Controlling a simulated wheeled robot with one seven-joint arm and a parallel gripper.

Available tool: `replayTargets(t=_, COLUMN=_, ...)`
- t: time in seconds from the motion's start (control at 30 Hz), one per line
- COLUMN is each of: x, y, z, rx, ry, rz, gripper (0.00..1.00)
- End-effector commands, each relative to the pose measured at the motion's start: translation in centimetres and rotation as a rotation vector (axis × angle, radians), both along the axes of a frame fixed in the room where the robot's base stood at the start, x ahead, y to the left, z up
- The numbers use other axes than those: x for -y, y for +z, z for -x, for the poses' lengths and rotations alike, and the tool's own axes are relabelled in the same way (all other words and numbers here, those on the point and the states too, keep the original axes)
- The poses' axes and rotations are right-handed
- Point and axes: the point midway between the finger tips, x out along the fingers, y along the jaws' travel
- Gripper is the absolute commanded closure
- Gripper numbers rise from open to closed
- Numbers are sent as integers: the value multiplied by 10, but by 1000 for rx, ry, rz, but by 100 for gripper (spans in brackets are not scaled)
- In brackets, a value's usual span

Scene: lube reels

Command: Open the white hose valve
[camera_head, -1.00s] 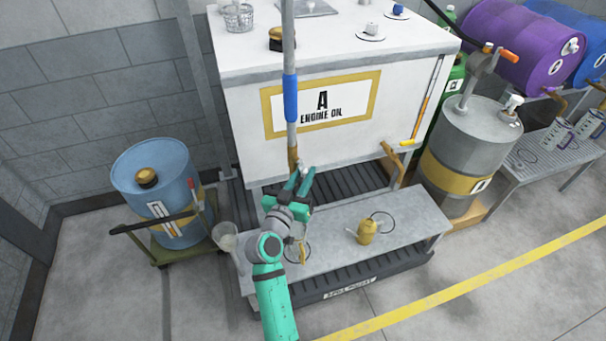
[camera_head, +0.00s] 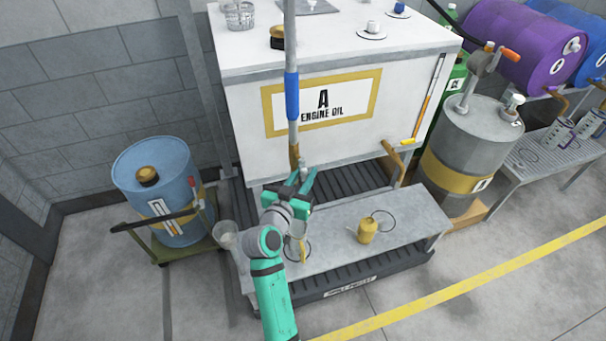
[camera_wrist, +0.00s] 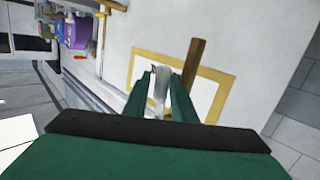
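The hose (camera_head: 292,95) hangs down in front of the white oil tank, grey with a blue sleeve. Its brown lower end (camera_head: 294,155) is just above my gripper (camera_head: 303,175). In the wrist view a brown rod-like part (camera_wrist: 195,62), apparently this end, slants up to the right of the fingers. My gripper (camera_wrist: 161,78) has its two green fingers apart there. A whitish-grey piece (camera_wrist: 160,84), probably the valve lever, appears between them. I cannot tell whether either finger touches it. The valve itself is largely hidden by my gripper in the head view.
The oil tank (camera_head: 420,90) labelled A stands right behind my gripper. Below is a grey bench (camera_head: 335,258) with a yellow oil can (camera_head: 367,230). A blue drum (camera_head: 165,180) on a cart stands left, a grey drum (camera_head: 470,145) right. Foreground floor is clear.

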Motion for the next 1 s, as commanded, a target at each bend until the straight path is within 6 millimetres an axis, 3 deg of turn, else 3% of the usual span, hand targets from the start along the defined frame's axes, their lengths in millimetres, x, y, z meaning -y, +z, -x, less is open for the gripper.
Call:
replayTargets(t=0.47, x=0, y=0, z=-1, rx=12, ry=2, rz=13, gripper=76)
replayTargets(t=0.67, x=6, y=0, z=-5, rx=70, ry=1, rz=104, gripper=76)
replayTargets(t=1.0, x=-14, y=0, z=48, rx=78, ry=-2, rz=114, gripper=76)
